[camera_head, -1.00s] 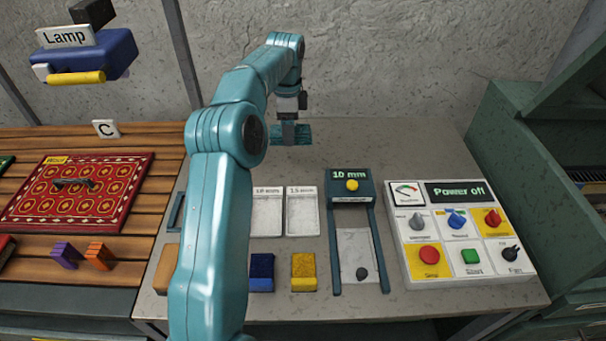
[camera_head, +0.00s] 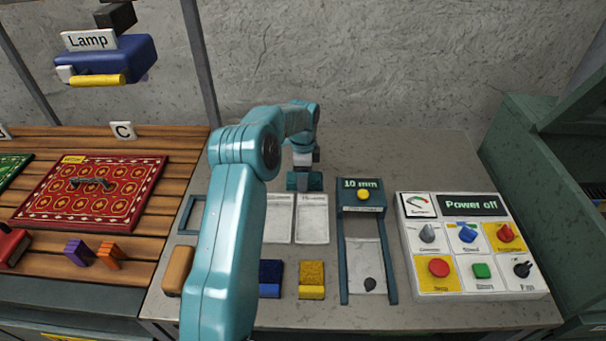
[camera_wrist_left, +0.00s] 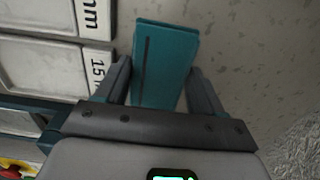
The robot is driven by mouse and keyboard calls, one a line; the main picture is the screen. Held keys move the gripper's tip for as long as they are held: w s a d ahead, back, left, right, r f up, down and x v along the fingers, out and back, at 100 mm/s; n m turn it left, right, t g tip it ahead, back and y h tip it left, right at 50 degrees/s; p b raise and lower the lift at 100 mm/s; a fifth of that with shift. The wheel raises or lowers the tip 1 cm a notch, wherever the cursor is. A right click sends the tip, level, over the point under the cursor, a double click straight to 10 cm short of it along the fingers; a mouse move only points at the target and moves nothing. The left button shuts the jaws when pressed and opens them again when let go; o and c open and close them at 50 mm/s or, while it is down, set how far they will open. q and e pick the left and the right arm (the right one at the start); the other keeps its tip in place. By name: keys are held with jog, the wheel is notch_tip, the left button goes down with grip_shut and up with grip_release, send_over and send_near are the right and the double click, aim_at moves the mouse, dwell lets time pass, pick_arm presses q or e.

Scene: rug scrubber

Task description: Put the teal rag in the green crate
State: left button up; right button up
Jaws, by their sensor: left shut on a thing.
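My left gripper (camera_head: 304,178) is shut on the teal rag (camera_wrist_left: 163,65). In the left wrist view the rag is a folded teal block with a dark stripe, between the two fingers. In the head view the rag (camera_head: 314,182) shows under the gripper, just behind the two pale trays. I cannot tell how high it is above the bench. My right gripper is not in view.
On the bench (camera_head: 400,150) are pale trays (camera_head: 312,219), a 10 mm gauge (camera_head: 362,200), blue and yellow blocks (camera_head: 312,278), and a control panel (camera_head: 470,245). A red rug (camera_head: 95,193) lies left. The bench's back right is clear.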

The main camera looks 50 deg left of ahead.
pick_arm(q)
jog(key=shift+s+f, duration=0.1)
jog(key=shift+s, duration=0.05)
jog(key=o, duration=0.8)
jog(key=shift+c, duration=0.2)
